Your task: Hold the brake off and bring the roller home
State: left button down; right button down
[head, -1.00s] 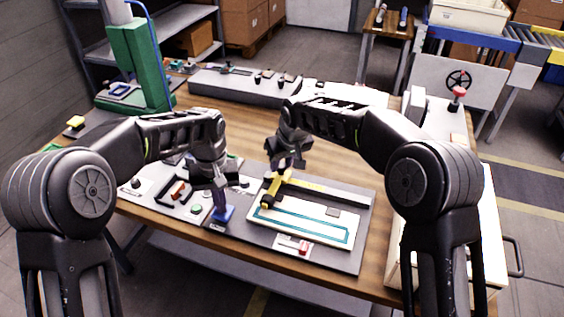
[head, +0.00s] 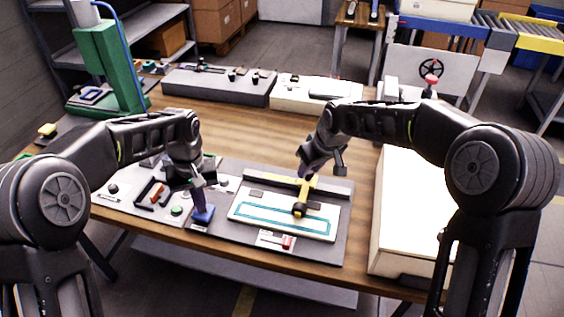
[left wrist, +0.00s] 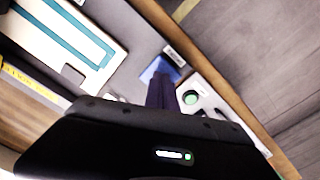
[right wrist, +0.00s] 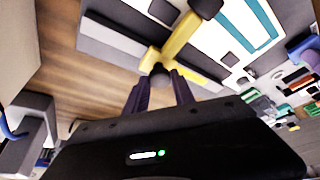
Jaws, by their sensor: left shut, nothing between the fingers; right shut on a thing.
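The yellow roller carriage (head: 305,188) with its dark roller (head: 299,209) stands over the right half of the white plate (head: 238,216) with a teal outline. Its rear end meets the yellow-faced rail (head: 265,179). My right gripper (head: 309,172) is shut on the dark knob (right wrist: 160,70) of the carriage, near the rail. My left gripper (head: 201,208) is shut and empty, with its fingertips down on the blue pad (head: 205,215), presumably the brake. The blue pad also shows in the left wrist view (left wrist: 152,70), partly covered by the fingers.
A panel with a green button (head: 176,211) and a red handle (head: 156,192) lies left of the blue pad. A small red switch (head: 287,242) sits at the front. A white box (head: 405,215) stands at right. Bare wooden table (head: 235,131) lies behind the station.

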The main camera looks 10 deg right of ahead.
send_over(340, 191)
jog(key=shift+w+a, duration=0.1)
jog(key=shift+a, duration=0.1)
pick_arm(q)
jog(key=shift+a, duration=0.15)
pick_arm(e)
jog(key=shift+d, duration=0.15)
